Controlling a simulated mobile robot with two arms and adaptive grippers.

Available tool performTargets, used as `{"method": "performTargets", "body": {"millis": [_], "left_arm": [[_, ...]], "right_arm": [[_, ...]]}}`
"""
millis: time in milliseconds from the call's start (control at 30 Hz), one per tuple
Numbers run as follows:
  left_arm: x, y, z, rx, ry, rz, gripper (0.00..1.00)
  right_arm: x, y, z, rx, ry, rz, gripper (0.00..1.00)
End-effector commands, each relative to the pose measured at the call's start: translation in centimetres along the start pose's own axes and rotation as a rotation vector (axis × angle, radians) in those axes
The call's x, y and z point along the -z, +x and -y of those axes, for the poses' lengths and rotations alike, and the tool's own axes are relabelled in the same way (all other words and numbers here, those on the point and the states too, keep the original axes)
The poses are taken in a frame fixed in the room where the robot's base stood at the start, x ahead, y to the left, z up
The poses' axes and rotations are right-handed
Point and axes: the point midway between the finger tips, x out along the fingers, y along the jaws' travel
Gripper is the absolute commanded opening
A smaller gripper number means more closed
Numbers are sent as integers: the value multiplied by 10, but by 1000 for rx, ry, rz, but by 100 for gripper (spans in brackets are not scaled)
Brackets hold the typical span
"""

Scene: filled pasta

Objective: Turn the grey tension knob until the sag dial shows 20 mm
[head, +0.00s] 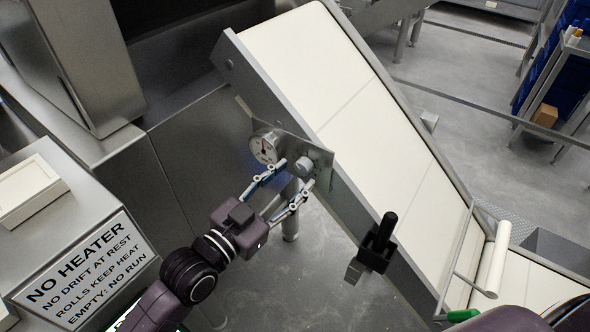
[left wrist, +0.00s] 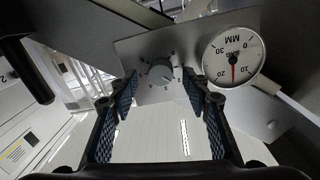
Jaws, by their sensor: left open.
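The grey tension knob (head: 303,167) sits on a metal bracket plate at the side of the sloping belt. In the left wrist view the round knob (left wrist: 158,73) has numbers around it. The sag dial (head: 264,147) is beside it; in the left wrist view the white dial (left wrist: 236,52) has a red needle between 10 and 20, near 15 mm. My left gripper (head: 294,174) is open at the knob; in the left wrist view its fingers (left wrist: 160,86) stand on either side of the knob, with gaps visible. My right gripper is not in view.
The sloping cream belt (head: 310,65) runs right of the bracket, with a black handle (head: 378,240) on its side frame. A steel housing with a "NO HEATER" sign (head: 85,270) stands at left. Open floor (head: 290,275) lies below the bracket.

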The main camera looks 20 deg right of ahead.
Motion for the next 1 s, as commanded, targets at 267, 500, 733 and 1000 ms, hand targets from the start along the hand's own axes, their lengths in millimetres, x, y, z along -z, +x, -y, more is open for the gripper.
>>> {"method": "performTargets", "body": {"millis": [267,500,733,1000], "left_arm": [[0,20,1,1,0,1,44],[-1,20,1,1,0,1,40],[-1,20,1,1,0,1,15],[-1,20,1,2,-6,0,2]], "right_arm": [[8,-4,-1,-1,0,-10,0],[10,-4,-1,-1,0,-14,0],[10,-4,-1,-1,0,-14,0],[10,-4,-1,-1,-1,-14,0]]}}
